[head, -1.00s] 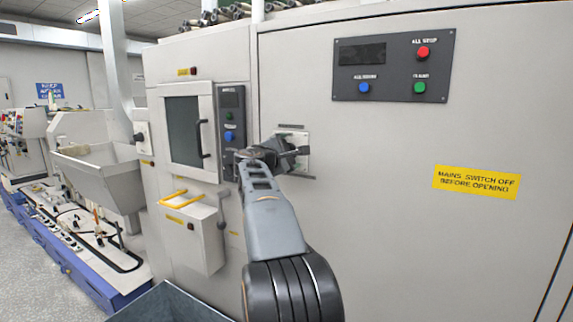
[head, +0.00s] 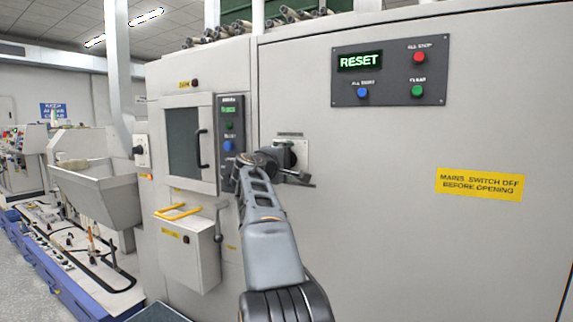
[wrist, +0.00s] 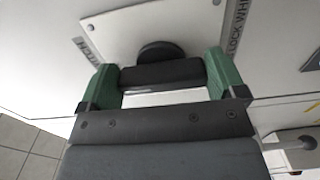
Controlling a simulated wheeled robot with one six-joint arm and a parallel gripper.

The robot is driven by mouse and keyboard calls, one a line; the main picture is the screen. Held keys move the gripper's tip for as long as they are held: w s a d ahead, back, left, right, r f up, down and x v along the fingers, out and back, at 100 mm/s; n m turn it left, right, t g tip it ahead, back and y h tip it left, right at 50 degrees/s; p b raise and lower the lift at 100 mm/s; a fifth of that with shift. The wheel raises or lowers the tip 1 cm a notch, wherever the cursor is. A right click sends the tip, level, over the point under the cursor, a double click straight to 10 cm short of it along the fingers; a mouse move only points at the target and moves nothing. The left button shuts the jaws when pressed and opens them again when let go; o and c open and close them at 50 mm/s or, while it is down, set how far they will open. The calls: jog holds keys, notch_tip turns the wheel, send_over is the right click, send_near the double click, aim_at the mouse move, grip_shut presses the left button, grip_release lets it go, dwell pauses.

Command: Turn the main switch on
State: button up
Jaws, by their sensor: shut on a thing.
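The main switch has a pale square plate (head: 303,148) on the large grey cabinet front. In the wrist view its dark handle bar (wrist: 160,73) lies between the green fingers of my gripper (wrist: 163,78), with a round black hub (wrist: 160,51) behind it. My gripper (head: 289,160) is shut on the handle. In the head view my gripper and wrist hide much of the switch. The upper display (head: 359,61) is lit and reads RESET in green.
The upper panel (head: 392,70) carries red, blue and green buttons. A narrow control panel (head: 230,140) and a windowed door (head: 187,140) are left of the switch. A box with a yellow handle (head: 190,250) juts out below. A yellow warning label (head: 480,184) is at right.

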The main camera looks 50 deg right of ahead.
dwell(0.3)
jog(key=o, duration=0.6)
jog(key=shift+o, duration=0.2)
jog(key=b+v, duration=0.2)
jog(key=v, duration=1.1)
jog(key=shift+a, duration=0.4)
